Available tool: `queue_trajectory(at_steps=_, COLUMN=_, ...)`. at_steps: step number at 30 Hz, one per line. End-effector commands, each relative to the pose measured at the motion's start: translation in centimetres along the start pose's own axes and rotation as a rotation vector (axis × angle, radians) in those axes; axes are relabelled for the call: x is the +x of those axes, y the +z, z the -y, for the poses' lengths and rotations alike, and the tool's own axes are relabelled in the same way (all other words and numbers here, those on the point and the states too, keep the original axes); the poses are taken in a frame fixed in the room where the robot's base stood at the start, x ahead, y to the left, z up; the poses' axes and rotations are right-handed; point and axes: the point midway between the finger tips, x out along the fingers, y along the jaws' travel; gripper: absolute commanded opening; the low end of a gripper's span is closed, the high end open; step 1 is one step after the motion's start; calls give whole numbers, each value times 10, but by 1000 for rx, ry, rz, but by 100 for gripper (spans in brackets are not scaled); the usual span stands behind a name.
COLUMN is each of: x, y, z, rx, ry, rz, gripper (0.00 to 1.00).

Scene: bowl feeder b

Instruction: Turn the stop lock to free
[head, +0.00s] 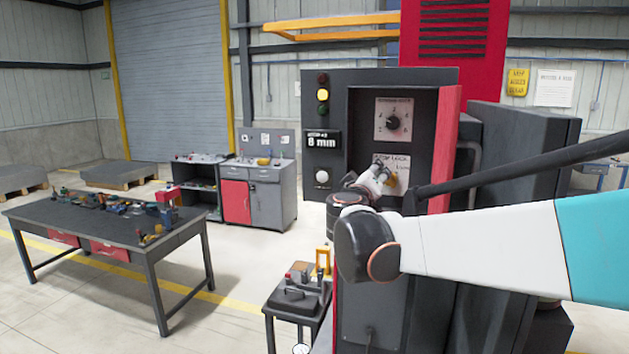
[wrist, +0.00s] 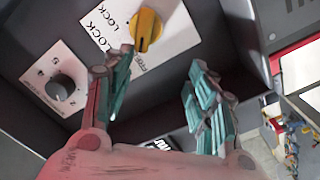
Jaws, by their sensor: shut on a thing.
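The stop lock is a yellow knob (wrist: 148,28) on a white plate (wrist: 178,42) with LOCK lettering; smaller lettering beside the knob is partly hidden. A dark mark shows at the knob's lower end in the wrist view. The knob also shows in the head view (head: 390,184), just right of my gripper (head: 377,180). In the wrist view, my gripper (wrist: 160,62) has its fingers spaced, with the left fingertip close beside the knob's lower end. The exact knob setting is hard to read.
A dial with a dark knob (head: 392,122) sits above the lock on the recessed panel. A display reading 8 mm (head: 321,141) and stacked lamps (head: 322,95) are to the left. A red panel edge (head: 444,140) bounds the recess at right. A small stand (head: 297,302) is below.

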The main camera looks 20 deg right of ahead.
Motion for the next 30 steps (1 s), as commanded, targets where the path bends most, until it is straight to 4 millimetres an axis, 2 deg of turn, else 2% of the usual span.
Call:
queue_trajectory(at_steps=1, x=-96, y=42, z=-29, rx=3, ry=-20, rz=-18, gripper=33)
queue_trajectory(at_steps=10, x=-99, y=43, z=-28, rx=5, ry=-20, rz=-17, gripper=37)
queue_trajectory(at_steps=11, x=-7, y=-4, z=4, rx=3, ry=-8, rz=-6, gripper=37)
queue_trajectory(at_steps=12, x=-7, y=-4, z=4, rx=3, ry=-8, rz=-7, gripper=32)
queue_trajectory(at_steps=30, x=-41, y=-5, z=2, rx=-1, ry=-6, rz=-7, gripper=32)
